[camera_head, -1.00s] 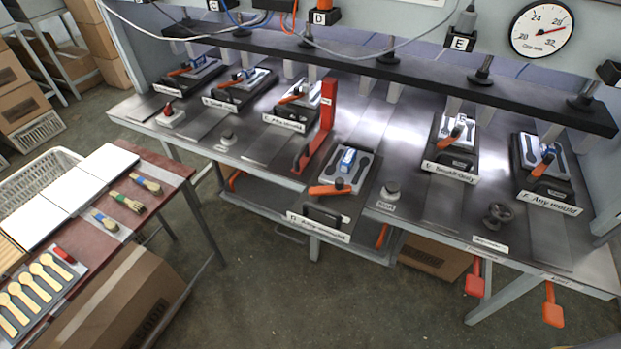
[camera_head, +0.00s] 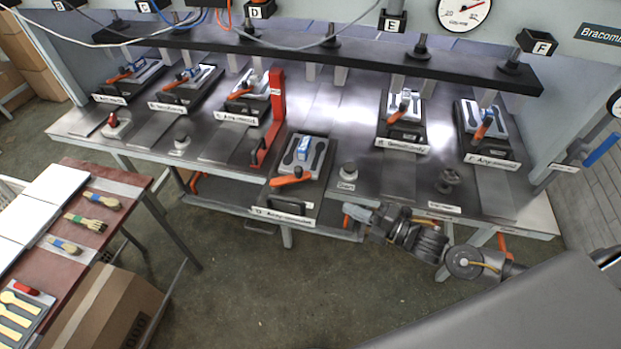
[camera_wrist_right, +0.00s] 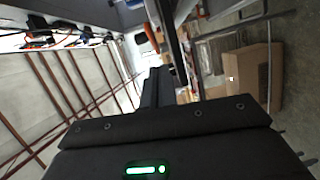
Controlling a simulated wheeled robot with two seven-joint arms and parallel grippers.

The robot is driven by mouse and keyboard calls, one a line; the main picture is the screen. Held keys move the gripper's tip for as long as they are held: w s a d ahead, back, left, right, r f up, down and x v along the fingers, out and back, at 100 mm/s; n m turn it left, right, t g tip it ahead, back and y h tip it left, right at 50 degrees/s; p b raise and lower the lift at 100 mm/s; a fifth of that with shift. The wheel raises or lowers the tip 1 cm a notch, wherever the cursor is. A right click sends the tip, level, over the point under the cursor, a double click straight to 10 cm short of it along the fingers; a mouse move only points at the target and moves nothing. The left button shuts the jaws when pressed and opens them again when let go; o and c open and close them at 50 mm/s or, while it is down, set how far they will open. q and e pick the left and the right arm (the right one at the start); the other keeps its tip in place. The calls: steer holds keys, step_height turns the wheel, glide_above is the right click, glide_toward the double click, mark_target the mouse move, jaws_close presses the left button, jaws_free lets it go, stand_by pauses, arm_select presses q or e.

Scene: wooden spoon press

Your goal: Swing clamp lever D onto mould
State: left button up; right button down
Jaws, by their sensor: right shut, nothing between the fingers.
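Station D's grey mould (camera_head: 318,150) lies on its black base, pulled out to the front edge of the metal bench. A blue-topped piece sits at its middle. Clamp lever D (camera_head: 292,179), with an orange handle, lies crosswise at the mould's front end and points left; I cannot tell whether it touches the mould. My right gripper (camera_head: 362,215) is shut and empty, just right of station D near the bench's front edge, apart from the lever. My left gripper is out of view.
A red upright bracket (camera_head: 275,105) stands left of station D. A round knob (camera_head: 348,171) stands right of it, by my right gripper. Other clamp stations line the bench under a black bar (camera_head: 330,63). A side table (camera_head: 135,180) with brushes and spoons stands at left.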

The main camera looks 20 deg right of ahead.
steer(key=shift+n+y, duration=0.7)
steer(key=shift+n, duration=0.1)
steer(key=w+a+r+p, duration=0.1)
steer(key=w+a, duration=0.1)
steer(key=a, duration=0.1)
steer(key=w+a+r+p, duration=0.1)
steer(key=w+a, duration=0.1)
steer(key=w+a+r+p, duration=0.1)
steer(key=w+a+p, duration=0.1)
steer(key=a, duration=0.1)
steer(key=shift+a+r, duration=0.3)
steer(key=shift+r, duration=0.1)
steer(key=shift+w+d+f+p, duration=0.15)
steer(key=shift+w+p, duration=0.35)
steer(key=shift+w, duration=0.75)
steer(key=shift+w+f, duration=0.1)
steer(key=shift+w, duration=0.55)
